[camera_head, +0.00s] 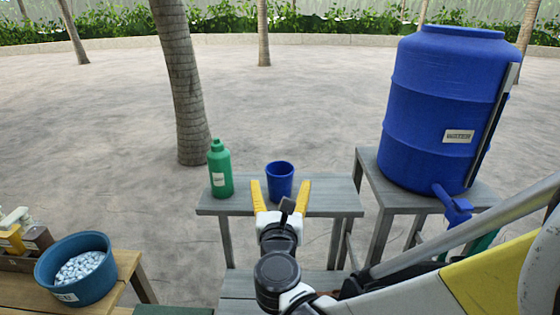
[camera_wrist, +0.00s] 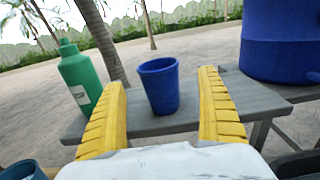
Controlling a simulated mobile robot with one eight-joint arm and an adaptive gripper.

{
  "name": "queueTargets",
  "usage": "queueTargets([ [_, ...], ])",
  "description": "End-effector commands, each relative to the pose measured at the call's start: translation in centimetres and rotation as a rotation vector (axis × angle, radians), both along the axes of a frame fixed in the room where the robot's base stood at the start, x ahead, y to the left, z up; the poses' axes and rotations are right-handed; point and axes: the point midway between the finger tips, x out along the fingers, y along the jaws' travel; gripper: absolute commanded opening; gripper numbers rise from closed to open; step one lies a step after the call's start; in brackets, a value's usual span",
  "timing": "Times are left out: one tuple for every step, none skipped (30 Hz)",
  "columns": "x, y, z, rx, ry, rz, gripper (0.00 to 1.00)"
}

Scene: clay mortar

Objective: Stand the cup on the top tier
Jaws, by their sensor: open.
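A blue cup (camera_head: 280,180) stands upright on the grey wooden top tier (camera_head: 335,200) of a stepped stand. It also shows in the wrist view (camera_wrist: 159,86), between and beyond my fingers. My gripper (camera_head: 281,190) is open, with its yellow fingers spread on either side of the cup. In the wrist view my gripper (camera_wrist: 165,98) shows clear gaps between both fingers and the cup. The fingers do not appear to touch it. A lower tier (camera_head: 240,285) is partly hidden below by my arm.
A green bottle (camera_head: 220,170) stands left of the cup on the same tier. A large blue barrel with a tap (camera_head: 440,105) stands on a grey stand at the right. A teal tub of pale pieces (camera_head: 75,268) sits on a wooden table at the lower left.

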Motion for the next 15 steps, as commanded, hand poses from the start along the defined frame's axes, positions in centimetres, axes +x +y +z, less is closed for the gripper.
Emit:
queueTargets([
  [0.7,-0.1,-0.1,0.001,0.0,-0.003,0.86],
  [1.0,-0.1,0.0,0.001,0.0,-0.002,0.86],
  [1.3,-0.1,0.0,0.001,0.0,-0.002,0.86],
  [1.5,-0.1,0.0,0.002,0.001,-0.001,0.86],
  [1.7,-0.1,0.0,0.002,0.001,-0.001,0.86],
  [2.0,0.0,0.0,0.002,0.001,-0.001,0.86],
  [2.4,0.0,0.0,0.002,0.001,-0.002,0.86],
  [2.8,0.0,0.0,0.002,0.001,-0.002,0.86],
  [3.4,0.0,0.0,0.003,0.001,-0.003,0.86],
  [3.9,0.1,0.0,0.003,0.001,-0.003,0.86],
  [4.5,0.1,0.0,0.003,0.001,-0.003,0.86],
  [5.1,0.1,0.0,0.003,0.001,-0.003,0.86],
  [5.6,0.1,0.0,0.003,0.001,-0.003,0.86],
  [5.9,0.1,0.0,0.003,0.001,-0.003,0.86],
  [6.3,0.1,0.0,0.003,0.001,-0.002,0.86],
])
